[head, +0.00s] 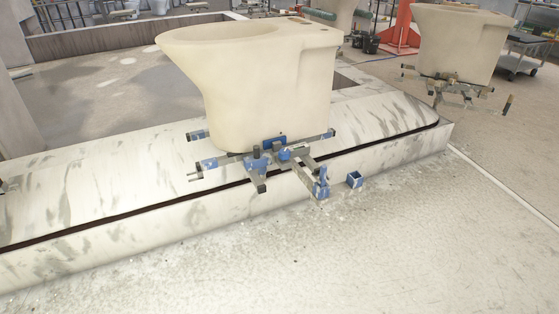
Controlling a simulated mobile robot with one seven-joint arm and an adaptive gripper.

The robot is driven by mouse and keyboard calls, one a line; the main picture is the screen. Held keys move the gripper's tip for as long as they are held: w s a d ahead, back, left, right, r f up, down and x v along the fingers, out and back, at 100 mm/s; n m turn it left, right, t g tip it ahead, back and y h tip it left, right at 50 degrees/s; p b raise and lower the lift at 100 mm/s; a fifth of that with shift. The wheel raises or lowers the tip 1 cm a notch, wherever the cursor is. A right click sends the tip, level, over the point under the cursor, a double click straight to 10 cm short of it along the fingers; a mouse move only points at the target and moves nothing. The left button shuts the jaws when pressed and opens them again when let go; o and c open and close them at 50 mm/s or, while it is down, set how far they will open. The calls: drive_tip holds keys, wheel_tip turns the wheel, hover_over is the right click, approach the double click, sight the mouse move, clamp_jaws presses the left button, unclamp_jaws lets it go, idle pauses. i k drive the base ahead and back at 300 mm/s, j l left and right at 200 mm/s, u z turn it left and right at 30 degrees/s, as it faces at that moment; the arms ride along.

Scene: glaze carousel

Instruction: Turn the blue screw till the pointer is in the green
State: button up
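A cream toilet bowl (250,85) stands upright on a metal carrier (300,172) with several blue parts. Blue pieces show under the bowl's foot (275,142) and at the left end of the carrier (208,164). An upright blue part (321,184) sits at the end of the arm sticking out toward the front. A small open blue box or socket (354,179) is just right of it. I cannot tell which blue part is the screw. No pointer or green zone can be made out at this size. My gripper is not in view.
The carrier stands over a dark slot (130,214) in a pale, stained low plinth (110,240). A second bowl (458,42) on a similar carrier is at the back right. The speckled floor (400,245) in front is clear.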

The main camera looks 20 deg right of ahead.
sight(284, 155)
drive_tip(key=i+j, duration=0.15)
drive_tip(key=i, duration=0.2)
drive_tip(key=i+j+z, duration=0.1)
drive_tip(key=i, duration=0.3)
drive_tip(key=i+j, duration=0.2)
drive_tip(key=i, duration=0.15)
